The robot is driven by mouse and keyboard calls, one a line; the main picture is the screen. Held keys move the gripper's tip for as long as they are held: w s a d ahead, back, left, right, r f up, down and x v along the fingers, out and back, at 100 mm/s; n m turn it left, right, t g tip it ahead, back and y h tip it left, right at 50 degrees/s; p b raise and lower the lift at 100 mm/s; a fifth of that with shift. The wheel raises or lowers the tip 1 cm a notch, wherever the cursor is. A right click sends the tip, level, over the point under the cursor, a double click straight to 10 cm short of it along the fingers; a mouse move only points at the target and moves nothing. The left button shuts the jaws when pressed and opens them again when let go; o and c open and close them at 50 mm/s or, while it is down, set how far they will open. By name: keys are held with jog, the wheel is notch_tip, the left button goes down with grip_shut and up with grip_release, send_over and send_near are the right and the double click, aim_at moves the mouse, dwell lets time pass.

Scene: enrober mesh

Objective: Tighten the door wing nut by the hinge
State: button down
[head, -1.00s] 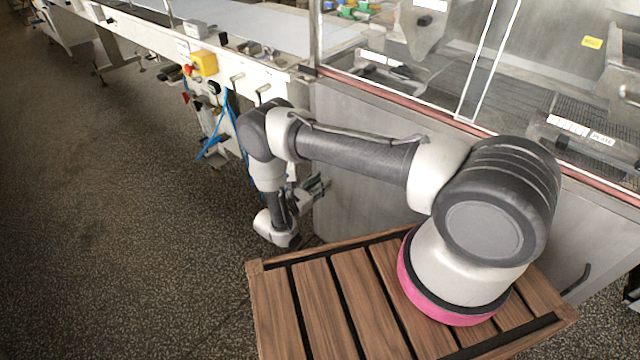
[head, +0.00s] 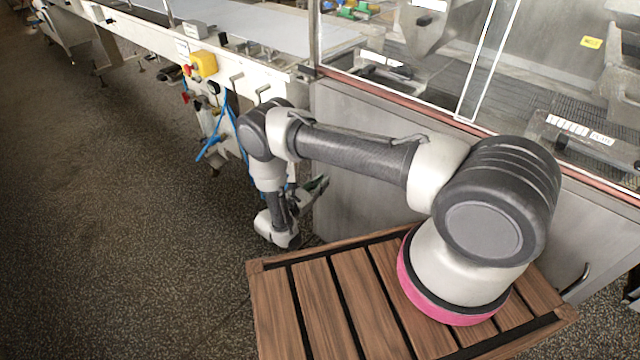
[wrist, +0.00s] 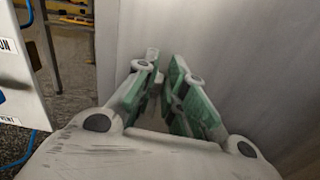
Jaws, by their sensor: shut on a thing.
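In the wrist view my gripper (wrist: 164,60) has its two green-padded fingers drawn close together against the grey metal panel (wrist: 235,45). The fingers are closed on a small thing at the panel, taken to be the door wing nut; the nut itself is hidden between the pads. In the head view my gripper (head: 317,186) reaches low to the front of the grey cabinet (head: 365,140), near its left edge. The hinge cannot be made out in either view.
A slatted wooden platform (head: 345,285) lies under my arm's base. Blue hoses (head: 230,122) and a yellow switch box (head: 204,64) are on the conveyor frame at left. A labelled white box (wrist: 18,85) stands left in the wrist view. The floor at left is clear.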

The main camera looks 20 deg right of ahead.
aim_at(333, 186)
jog(key=shift+f, duration=0.1)
jog(key=m, duration=0.3)
jog(key=s+m, duration=0.1)
jog(key=m, duration=0.2)
jog(key=d+f+m, duration=0.1)
jog(key=m, duration=0.1)
jog(key=shift+s+m, duration=0.35)
jog(key=shift+m, duration=0.05)
jog(key=m, duration=0.2)
jog(key=f+m, duration=0.1)
jog(key=m, duration=0.1)
jog(key=shift+s+d+m, duration=0.15)
jog(key=shift+s+m, duration=0.05)
jog(key=shift+m, duration=0.1)
jog(key=shift+f+m, duration=0.2)
jog(key=shift+m, duration=0.7)
jog(key=shift+f+m, duration=0.2)
jog(key=shift+m, duration=0.7)
jog(key=c, duration=1.5)
grip_release()
